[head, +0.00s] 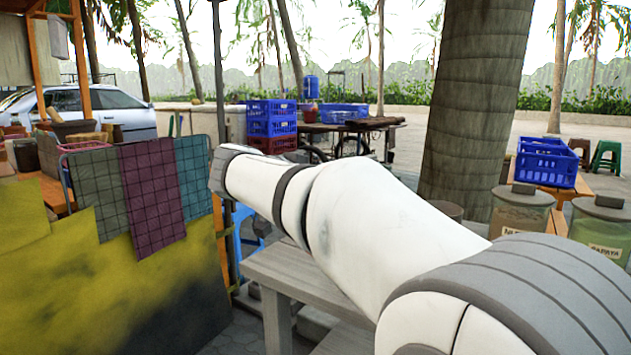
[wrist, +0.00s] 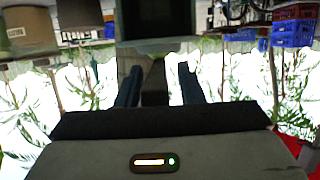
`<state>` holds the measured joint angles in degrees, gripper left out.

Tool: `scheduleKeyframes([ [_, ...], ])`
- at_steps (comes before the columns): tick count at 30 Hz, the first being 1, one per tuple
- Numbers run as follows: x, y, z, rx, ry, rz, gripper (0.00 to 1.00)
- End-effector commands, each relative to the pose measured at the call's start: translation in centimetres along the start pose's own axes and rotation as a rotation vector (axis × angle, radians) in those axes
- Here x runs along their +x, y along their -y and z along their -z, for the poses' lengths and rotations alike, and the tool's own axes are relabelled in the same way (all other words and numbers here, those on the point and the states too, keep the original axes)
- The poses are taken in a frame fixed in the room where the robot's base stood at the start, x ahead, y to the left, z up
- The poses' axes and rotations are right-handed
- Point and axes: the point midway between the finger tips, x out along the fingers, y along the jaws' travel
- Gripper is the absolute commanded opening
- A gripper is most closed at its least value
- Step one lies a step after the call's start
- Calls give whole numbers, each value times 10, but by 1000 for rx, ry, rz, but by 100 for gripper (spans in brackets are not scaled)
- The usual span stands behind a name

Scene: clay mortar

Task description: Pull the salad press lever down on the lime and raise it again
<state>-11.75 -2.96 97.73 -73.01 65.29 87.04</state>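In the wrist view, which appears upside down, my gripper (wrist: 157,82) shows two dark fingers standing apart. A dark upright bar (wrist: 154,82) shows between them and joins a dark, framed block (wrist: 155,20) at the top of the picture. It may be the press lever, but I cannot tell for sure. A bright gap shows between the bar and the right finger; whether the left finger touches the bar is unclear. I can make out no lime in either view. In the head view my arm reaches away to the left, and my gripper is not visible.
A grey bench (head: 300,275) stands below my arm. Labelled jars (head: 521,212) (head: 600,228) and a blue crate (head: 546,163) are at the right, near a thick trunk (head: 470,100). A stall with hanging checked cloths (head: 152,195) is at the left. Blue crates (head: 271,118) stand farther back.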

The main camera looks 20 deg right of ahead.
Motion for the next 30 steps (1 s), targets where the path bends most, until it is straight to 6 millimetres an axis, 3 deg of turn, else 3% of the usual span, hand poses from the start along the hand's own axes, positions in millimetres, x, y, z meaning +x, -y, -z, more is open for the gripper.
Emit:
scheduleKeyframes([
  [11,-4,-2,4,3,-4,-2,42],
  [24,-69,1,4,1,-3,2,42],
  [30,-77,0,2,3,-3,-2,42],
])
